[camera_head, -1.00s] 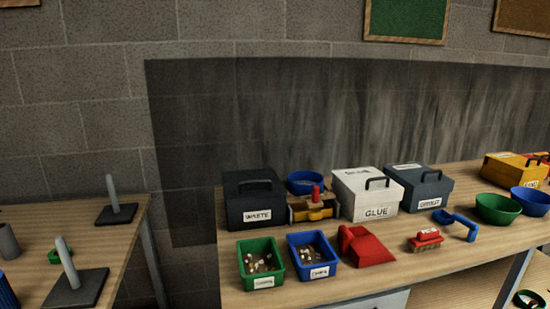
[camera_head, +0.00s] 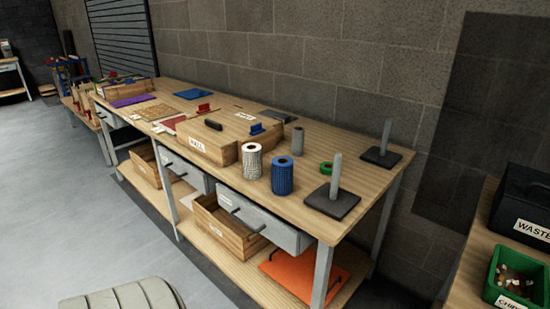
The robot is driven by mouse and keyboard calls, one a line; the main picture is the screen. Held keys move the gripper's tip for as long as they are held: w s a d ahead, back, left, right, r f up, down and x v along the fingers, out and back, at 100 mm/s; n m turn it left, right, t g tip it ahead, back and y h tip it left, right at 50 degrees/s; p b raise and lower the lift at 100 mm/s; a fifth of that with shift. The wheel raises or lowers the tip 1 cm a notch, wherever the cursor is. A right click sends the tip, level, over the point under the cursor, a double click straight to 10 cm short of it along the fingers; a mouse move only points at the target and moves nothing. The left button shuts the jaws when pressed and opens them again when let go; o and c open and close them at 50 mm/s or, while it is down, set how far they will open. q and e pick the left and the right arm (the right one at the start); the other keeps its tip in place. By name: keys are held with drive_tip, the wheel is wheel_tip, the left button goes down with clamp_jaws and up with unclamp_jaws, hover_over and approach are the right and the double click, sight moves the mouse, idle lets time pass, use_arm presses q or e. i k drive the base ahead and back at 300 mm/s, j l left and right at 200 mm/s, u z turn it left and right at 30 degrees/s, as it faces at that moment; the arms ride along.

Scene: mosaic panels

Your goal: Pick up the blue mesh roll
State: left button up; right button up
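The blue mesh roll (camera_head: 282,176) stands upright on the wooden workbench (camera_head: 262,207), near its front edge and towards its right end. A white mesh roll (camera_head: 252,161) stands just left of it, and a grey roll (camera_head: 297,141) stands behind it. A dark base with a grey upright post (camera_head: 333,197) is to its right. Neither of my grippers is in view.
A second post stand (camera_head: 381,156) and a green tape ring (camera_head: 326,168) are near the bench's right end. A wooden box (camera_head: 209,144) sits left of the rolls. Grey floor (camera_head: 110,215) is clear in front.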

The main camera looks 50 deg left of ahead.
sight(282, 166)
drive_tip(key=u, duration=1.55)
